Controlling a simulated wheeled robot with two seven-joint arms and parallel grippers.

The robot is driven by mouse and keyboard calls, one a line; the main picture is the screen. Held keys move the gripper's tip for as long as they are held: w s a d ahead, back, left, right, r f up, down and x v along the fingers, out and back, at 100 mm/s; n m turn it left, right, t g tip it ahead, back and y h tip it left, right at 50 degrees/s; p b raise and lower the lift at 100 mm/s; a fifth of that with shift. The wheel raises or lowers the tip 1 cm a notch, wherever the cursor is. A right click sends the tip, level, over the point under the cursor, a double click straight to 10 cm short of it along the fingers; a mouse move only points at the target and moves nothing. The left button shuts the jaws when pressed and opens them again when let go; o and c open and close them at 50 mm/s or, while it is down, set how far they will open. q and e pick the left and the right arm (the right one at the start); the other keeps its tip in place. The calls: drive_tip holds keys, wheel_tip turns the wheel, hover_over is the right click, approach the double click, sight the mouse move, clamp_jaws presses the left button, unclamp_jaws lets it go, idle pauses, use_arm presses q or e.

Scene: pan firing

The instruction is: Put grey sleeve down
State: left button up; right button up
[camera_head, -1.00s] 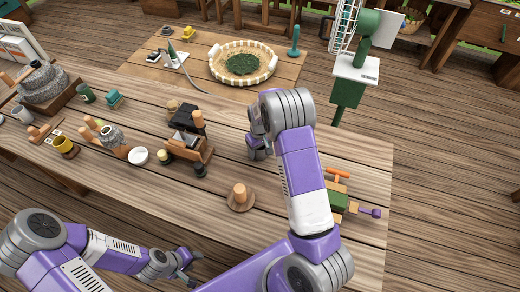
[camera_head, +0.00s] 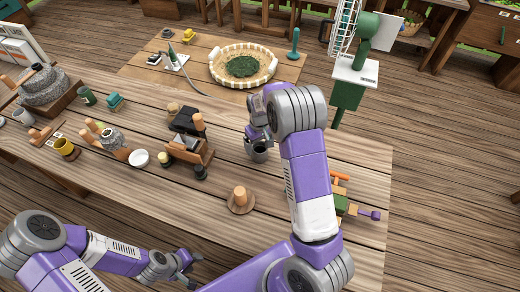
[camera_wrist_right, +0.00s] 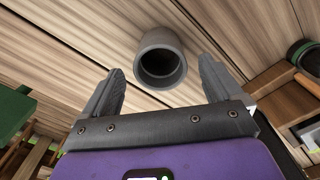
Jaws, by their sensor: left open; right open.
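The grey sleeve (camera_head: 257,153), a short hollow cylinder, stands on the wooden table near its middle. In the right wrist view the sleeve (camera_wrist_right: 163,40) shows its dark open end, just beyond and between the two fingertips, with a gap on both sides. My right gripper (camera_wrist_right: 160,74) is open and empty. In the head view my right gripper (camera_head: 258,134) is just above the sleeve, partly hidden by my own wrist. My left gripper (camera_head: 187,263) is open and empty at the front edge of the table.
A round wooden piece with a peg (camera_head: 240,200) is in front of the sleeve. A wooden stand with black parts (camera_head: 188,148) is to its left. A green and orange tool (camera_head: 345,203) is to its right. A woven basket (camera_head: 243,65) is behind.

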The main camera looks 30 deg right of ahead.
wheel_tip(320, 180, up, 6)
drive_tip(key=shift+r+p, duration=0.15)
drive_tip(key=shift+p, duration=0.15)
idle(0.4)
